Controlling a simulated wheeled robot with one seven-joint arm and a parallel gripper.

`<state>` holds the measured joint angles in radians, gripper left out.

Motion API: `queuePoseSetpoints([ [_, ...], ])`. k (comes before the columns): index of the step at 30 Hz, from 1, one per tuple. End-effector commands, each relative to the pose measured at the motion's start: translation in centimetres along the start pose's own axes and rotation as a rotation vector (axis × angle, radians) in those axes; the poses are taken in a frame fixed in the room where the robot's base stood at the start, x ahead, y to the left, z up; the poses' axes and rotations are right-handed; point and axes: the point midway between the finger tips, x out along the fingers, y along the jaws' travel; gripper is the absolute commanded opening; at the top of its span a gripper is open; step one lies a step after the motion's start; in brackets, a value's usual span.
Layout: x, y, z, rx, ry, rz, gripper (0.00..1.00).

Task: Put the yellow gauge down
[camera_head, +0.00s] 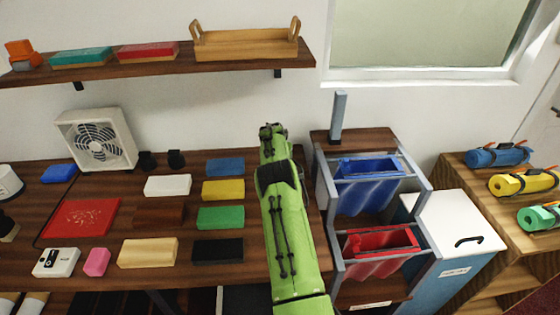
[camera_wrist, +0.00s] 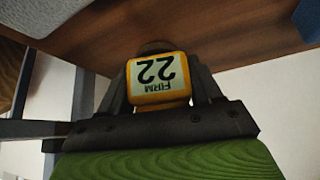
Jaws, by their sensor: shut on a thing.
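The yellow gauge (camera_wrist: 145,99) shows in the wrist view with a pale face that reads "FIRM 22" upside down. My gripper (camera_wrist: 158,84) is shut on it, with a dark finger on either side. A brown wooden surface (camera_wrist: 220,35) fills the top of the wrist view, close beyond the gauge; I cannot tell whether they touch. In the head view my gripper (camera_head: 272,130) is at the far end of my green arm, over the back right of the wooden counter (camera_head: 135,238). The gauge is hidden there.
Several coloured blocks, such as a green block (camera_head: 220,217), lie left of my arm. A fan (camera_head: 95,140) stands at the back left. A rack with a blue bin (camera_head: 366,180) and a red bin (camera_head: 378,250) is close on the right. A shelf (camera_head: 150,58) hangs above.

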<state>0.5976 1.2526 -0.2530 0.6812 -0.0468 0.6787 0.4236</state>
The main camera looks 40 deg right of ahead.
Motion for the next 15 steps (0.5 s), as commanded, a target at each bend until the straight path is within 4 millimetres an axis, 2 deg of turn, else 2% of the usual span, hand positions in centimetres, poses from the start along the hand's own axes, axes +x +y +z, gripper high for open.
queuePoseSetpoints([
  [1, 0.59, -0.02, 0.38, -0.001, 0.0, 0.0, 0.4],
  [11, 0.91, -0.05, 0.54, 0.0, 0.002, -0.001, 0.4],
  [12, 0.88, -0.04, 0.55, 0.0, 0.001, -0.001, 0.69],
  [15, 0.83, -0.02, 0.51, 0.0, 0.001, -0.001, 0.84],
])
